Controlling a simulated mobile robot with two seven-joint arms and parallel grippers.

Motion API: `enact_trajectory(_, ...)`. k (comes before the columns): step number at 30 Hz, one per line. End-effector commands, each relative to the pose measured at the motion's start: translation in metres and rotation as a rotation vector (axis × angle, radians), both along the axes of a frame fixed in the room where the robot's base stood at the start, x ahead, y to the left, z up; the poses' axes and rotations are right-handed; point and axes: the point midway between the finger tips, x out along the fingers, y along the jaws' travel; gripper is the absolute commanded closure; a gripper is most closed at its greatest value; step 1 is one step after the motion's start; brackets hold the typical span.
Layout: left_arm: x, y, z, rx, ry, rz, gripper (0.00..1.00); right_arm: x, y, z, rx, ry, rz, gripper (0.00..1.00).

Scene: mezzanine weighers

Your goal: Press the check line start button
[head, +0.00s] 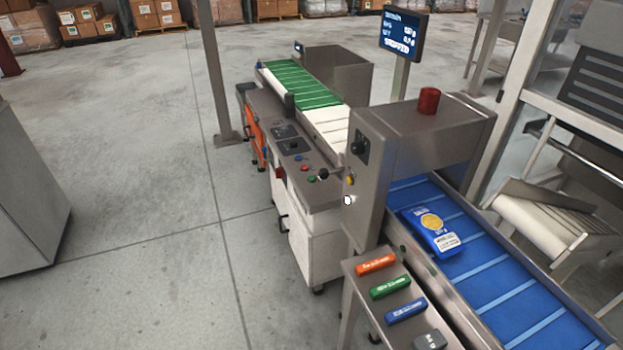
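The check line is a grey metal machine housing (425,135) over a blue conveyor belt (500,290). The housing's near left post carries a black knob (358,145), a yellow button (350,180) and a small white button (347,200). A lower control panel (325,195) to the left has a green button (312,179), a red button (305,168) and a blue button (298,158). I cannot read any button labels, so I cannot tell which is the start button. Neither of my grippers is in view.
A blue packet (431,232) lies on the blue belt. A side shelf (350,300) holds orange, green, blue and grey blocks. A red lamp (429,100) tops the housing. A screen (403,33) stands behind, its last line seemingly "STOPPED". Open floor (150,190) lies left.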

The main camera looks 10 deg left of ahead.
Motion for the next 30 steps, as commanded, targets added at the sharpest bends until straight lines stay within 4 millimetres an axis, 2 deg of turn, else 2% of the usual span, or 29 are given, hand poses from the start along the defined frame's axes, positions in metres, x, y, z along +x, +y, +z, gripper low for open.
enact_trajectory(2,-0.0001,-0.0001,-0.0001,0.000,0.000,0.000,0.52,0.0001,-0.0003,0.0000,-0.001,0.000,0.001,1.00)
enact_trajectory(13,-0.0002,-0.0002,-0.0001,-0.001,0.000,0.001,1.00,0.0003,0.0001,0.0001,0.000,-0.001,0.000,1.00)
enact_trajectory(30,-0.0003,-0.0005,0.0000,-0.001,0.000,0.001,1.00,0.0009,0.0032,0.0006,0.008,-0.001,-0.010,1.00)
